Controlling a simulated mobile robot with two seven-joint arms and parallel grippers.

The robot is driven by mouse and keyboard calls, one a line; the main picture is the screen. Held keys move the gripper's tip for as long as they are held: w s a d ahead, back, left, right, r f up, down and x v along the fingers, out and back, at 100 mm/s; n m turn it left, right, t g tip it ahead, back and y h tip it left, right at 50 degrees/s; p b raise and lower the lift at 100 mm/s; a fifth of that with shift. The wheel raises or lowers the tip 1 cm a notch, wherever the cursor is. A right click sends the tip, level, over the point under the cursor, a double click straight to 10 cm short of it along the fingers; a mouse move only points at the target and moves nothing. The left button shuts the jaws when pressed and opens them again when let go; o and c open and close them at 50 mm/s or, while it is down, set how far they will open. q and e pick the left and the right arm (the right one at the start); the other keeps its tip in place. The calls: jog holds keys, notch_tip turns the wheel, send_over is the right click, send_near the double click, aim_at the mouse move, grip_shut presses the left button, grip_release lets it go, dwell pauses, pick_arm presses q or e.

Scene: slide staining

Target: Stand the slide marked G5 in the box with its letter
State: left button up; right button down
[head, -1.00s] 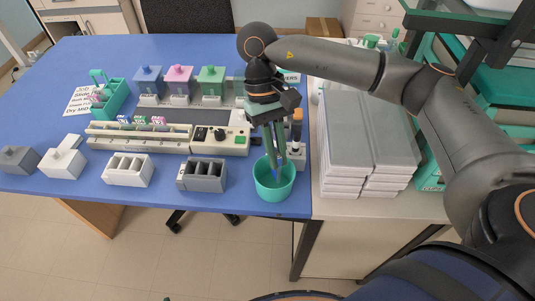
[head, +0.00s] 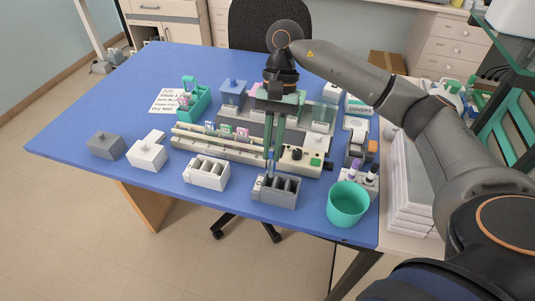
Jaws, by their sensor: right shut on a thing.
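My right gripper (head: 270,152) points down with its long green fingers close together, over the back left part of the open grey slotted box (head: 288,200). It is shut on a thin slide (head: 269,168) whose blue end shows at the fingertips. The mark on it is too small to read. I cannot tell whether its lower end is inside a slot or above it. An open white slotted box (head: 205,184) stands to the left. My left gripper is not in view.
A green cup (head: 347,207) stands right of the grey box. Staining jars (head: 233,92) stand farther back. A grey lid (head: 105,146) and a white lid (head: 147,155) lie at left.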

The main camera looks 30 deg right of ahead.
jog(key=b, duration=0.3)
send_over(267, 189)
jog(key=w+d, duration=0.2)
jog(key=shift+f, duration=2.65)
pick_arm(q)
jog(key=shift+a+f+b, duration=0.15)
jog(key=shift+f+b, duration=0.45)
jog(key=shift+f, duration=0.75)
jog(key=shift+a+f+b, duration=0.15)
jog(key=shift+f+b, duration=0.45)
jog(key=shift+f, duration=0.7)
pick_arm(e)
jog(key=shift+s+a+f, duration=0.1)
jog(key=shift+a+f, duration=0.05)
jog(key=shift+f, duration=1.1)
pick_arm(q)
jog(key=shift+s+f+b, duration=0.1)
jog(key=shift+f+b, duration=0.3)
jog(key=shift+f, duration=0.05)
pick_arm(e)
jog(key=shift+f, duration=0.3)
jog(key=c, duration=0.8)
grip_release()
jog(key=shift+c, duration=0.2)
